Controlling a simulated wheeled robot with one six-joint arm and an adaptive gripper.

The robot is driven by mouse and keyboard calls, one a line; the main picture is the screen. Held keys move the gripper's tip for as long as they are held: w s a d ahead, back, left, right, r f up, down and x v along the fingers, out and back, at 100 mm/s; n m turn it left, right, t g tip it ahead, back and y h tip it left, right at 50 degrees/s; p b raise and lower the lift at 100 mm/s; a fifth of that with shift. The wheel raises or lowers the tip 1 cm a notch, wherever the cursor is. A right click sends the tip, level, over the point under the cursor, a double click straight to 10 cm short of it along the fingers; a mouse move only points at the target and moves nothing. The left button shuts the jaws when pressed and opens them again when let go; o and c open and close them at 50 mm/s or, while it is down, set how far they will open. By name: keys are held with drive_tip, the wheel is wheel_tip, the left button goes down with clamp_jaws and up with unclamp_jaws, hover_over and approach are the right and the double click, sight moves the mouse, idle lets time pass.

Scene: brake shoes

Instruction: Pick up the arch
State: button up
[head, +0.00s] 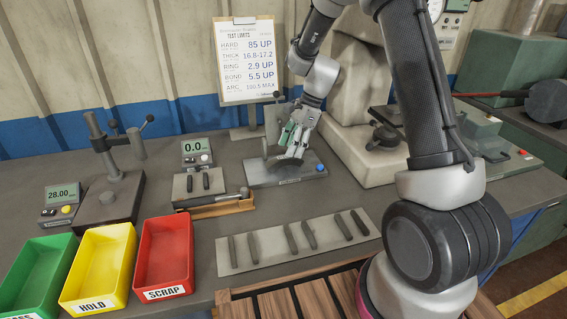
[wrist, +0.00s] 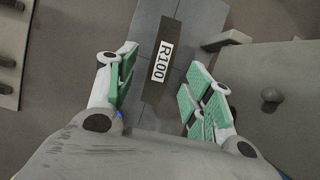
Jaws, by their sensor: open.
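A dark grey bar with a white R100 label, which I take to be the arch (wrist: 173,30), lies between the fingers of my gripper (wrist: 161,68) in the wrist view. Green-padded fingers stand on both sides of it, with a visible gap on each side. My gripper also shows in the head view (head: 288,148), pointing down over a grey fixture plate (head: 308,171) at the back middle of the bench. The arch's curve cannot be made out from above, and my gripper hides much of it in the head view.
A pale board (head: 270,261) with several dark strips lies in front. Green (head: 37,270), yellow (head: 101,270) and red (head: 164,255) bins stand at left. A gauge with a wooden tray (head: 222,206) is left of the fixture; a beige machine (head: 355,150) is close on its right.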

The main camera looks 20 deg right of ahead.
sight(285, 157)
drive_tip(key=x, duration=0.5)
drive_tip(key=shift+w+a, duration=0.1)
drive_tip(key=shift+a, duration=0.05)
clamp_jaws()
